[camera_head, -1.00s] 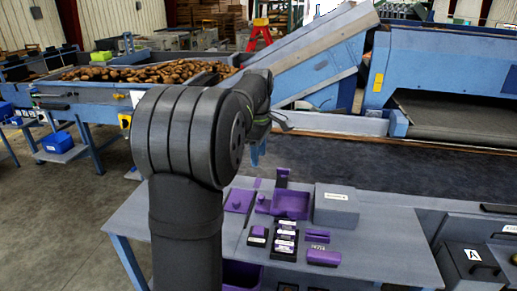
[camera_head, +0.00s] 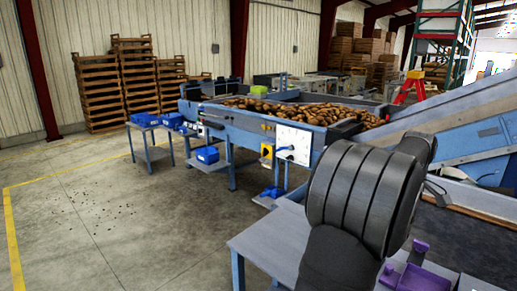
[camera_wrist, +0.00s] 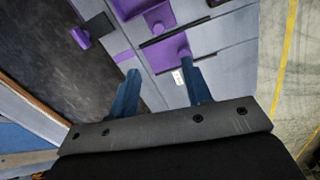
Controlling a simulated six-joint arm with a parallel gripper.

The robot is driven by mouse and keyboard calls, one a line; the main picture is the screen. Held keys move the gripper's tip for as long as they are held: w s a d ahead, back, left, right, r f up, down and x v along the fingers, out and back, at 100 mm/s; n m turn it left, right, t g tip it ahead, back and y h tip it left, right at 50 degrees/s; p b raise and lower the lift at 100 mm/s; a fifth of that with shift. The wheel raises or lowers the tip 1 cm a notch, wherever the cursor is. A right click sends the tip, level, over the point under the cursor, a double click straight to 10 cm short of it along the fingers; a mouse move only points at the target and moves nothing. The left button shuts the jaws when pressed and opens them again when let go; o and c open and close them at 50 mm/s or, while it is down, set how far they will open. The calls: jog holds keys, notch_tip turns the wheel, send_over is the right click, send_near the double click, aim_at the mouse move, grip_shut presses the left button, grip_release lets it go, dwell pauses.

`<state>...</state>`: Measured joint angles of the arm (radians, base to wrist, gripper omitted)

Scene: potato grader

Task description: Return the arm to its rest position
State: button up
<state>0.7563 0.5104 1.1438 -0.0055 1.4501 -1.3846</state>
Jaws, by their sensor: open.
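My gripper (camera_wrist: 164,90) shows in the wrist view with its two blue fingers apart and nothing between them. It hangs above the grey work table (camera_wrist: 228,50), with purple items beyond the fingertips. In the head view my dark arm fills the lower right, and my gripper is hidden behind it or out of the picture.
The table (camera_head: 275,245) carries purple trays (camera_head: 420,280) at the lower right. A blue conveyor (camera_head: 240,118) full of potatoes (camera_head: 300,109) runs behind my arm. The concrete floor at left is open.

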jog(key=f, duration=1.5)
jog(key=shift+w+d+f, duration=0.1)
jog(key=shift+d+f, duration=0.15)
jog(key=shift+f, duration=0.05)
jog(key=shift+d, duration=0.2)
